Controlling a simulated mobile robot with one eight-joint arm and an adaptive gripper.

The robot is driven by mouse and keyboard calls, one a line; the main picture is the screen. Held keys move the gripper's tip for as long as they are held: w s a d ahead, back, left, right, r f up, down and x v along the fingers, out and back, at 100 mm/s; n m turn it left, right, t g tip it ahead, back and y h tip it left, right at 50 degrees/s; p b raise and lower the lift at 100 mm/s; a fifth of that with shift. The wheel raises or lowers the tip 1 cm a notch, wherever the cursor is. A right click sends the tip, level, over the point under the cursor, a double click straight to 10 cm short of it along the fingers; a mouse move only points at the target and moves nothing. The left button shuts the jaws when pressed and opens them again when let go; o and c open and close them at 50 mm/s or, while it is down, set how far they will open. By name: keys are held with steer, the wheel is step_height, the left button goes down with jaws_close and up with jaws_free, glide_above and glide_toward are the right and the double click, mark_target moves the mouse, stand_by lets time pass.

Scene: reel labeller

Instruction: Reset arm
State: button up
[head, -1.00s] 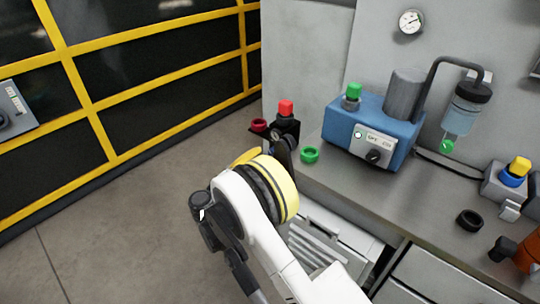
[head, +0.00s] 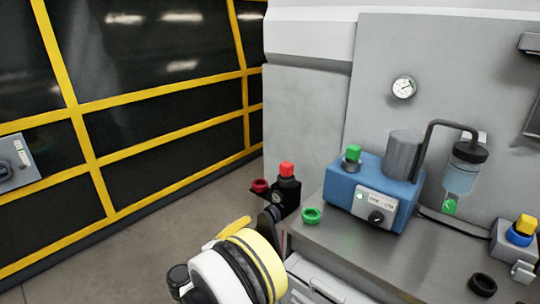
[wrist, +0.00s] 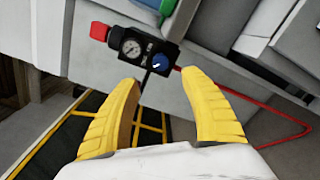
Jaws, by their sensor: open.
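My gripper (wrist: 165,115) shows in the wrist view with its two yellow fingers spread apart and nothing between them. Beyond the fingers is a black regulator unit (wrist: 148,55) with a round gauge, a blue knob and a red cap. In the head view my white and yellow arm is at the bottom, and one yellow finger (head: 236,228) shows left of the workbench; the other finger is hidden. The regulator (head: 288,196) with its red top stands at the bench's left end, just beyond the arm. I cannot tell the exact gap.
The grey bench (head: 350,235) holds a green ring (head: 312,215), a blue pump unit (head: 365,190), a black ring (head: 482,284) and a yellow-topped button box (head: 510,238). A yellow-framed dark fence (head: 160,125) stands at left. Open floor (head: 130,260) lies between fence and bench.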

steer(key=s+d+r+m+g+y, duration=0.2)
steer(key=d+r+m+g, duration=0.1)
steer(key=d+r, duration=0.55)
steer(key=s+d+r+m+g+y, duration=0.25)
steer(key=d+r, duration=0.25)
steer(key=d, duration=0.7)
steer(key=s+d+r+m+g+y, duration=0.25)
steer(key=s+d+m, duration=0.4)
steer(key=s, duration=0.55)
steer(key=s+d+f+m+t+y, duration=0.1)
steer(key=s+m+y, duration=0.3)
steer(key=s, duration=0.9)
steer(key=shift+s+d+f+m, duration=0.2)
steer(key=shift+s+m, duration=0.05)
steer(key=shift+m, duration=0.35)
